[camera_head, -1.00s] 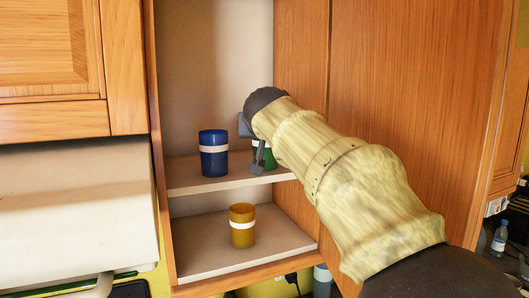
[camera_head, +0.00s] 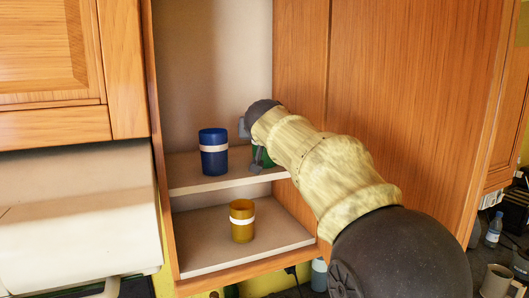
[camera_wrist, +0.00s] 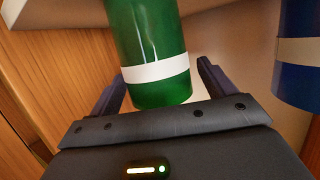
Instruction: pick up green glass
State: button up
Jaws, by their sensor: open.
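The green glass (camera_wrist: 150,45) has a white band and stands between the two open fingers of my gripper (camera_wrist: 160,85) in the wrist view. I cannot tell whether either finger touches it. In the head view, the green glass (camera_head: 266,158) stands on the upper cupboard shelf, mostly hidden behind my arm. My gripper (camera_head: 253,150) is at the glass there, with only part of it showing.
A blue glass (camera_head: 213,152) with a pale band stands to the left on the same shelf (camera_head: 190,182). A yellow glass (camera_head: 242,222) stands on the lower shelf (camera_head: 200,258). The cupboard's wooden side wall (camera_head: 300,70) is close on the right.

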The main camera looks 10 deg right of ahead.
jog(key=c, duration=1.6)
jog(key=shift+o, duration=0.2)
jog(key=shift+r, duration=0.1)
notch_tip(320, 180, up, 10)
jog(key=p, duration=0.1)
